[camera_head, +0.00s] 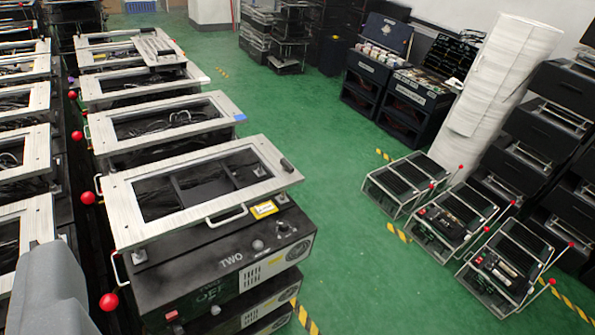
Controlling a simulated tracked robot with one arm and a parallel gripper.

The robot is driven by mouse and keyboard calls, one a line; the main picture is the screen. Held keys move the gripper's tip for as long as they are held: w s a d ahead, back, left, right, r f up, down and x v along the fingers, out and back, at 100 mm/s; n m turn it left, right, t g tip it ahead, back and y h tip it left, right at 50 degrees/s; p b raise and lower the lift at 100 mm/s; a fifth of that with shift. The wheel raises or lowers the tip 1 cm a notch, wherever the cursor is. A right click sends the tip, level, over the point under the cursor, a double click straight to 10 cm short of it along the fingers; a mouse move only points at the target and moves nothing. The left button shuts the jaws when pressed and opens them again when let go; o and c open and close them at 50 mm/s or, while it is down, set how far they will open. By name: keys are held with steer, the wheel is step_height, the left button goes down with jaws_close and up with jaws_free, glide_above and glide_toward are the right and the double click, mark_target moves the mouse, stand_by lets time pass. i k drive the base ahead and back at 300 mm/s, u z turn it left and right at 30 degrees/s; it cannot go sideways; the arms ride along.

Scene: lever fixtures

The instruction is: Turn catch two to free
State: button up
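A black fixture box marked TWO (222,271) stands at the lower middle, under a pale metal frame (133,222). A lever with a red ball knob (108,302) shows at its left side, its ball low beside the box. A dark panel with green lettering (208,293) is on the front face; I cannot read it surely. A round knob (258,245) and a red square (172,315) are also on the box. A grey rounded part at the lower left seems to be mine. My gripper's fingers do not show.
More framed fixtures with red ball levers (87,198) line up behind, and another row (22,150) stands at the left. Several low racks (449,223) stand at the right near a white wrapped column (497,90). The green floor (330,150) between is clear.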

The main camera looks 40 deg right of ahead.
mark_target(289, 167)
steer(key=k, duration=1.05)
steer(key=z, duration=0.5)
steer(key=i, duration=0.75)
steer(key=z, duration=0.6)
steer(key=i, duration=1.3)
steer(key=u, duration=0.75)
steer(key=i, duration=0.45)
steer(key=u, duration=0.3)
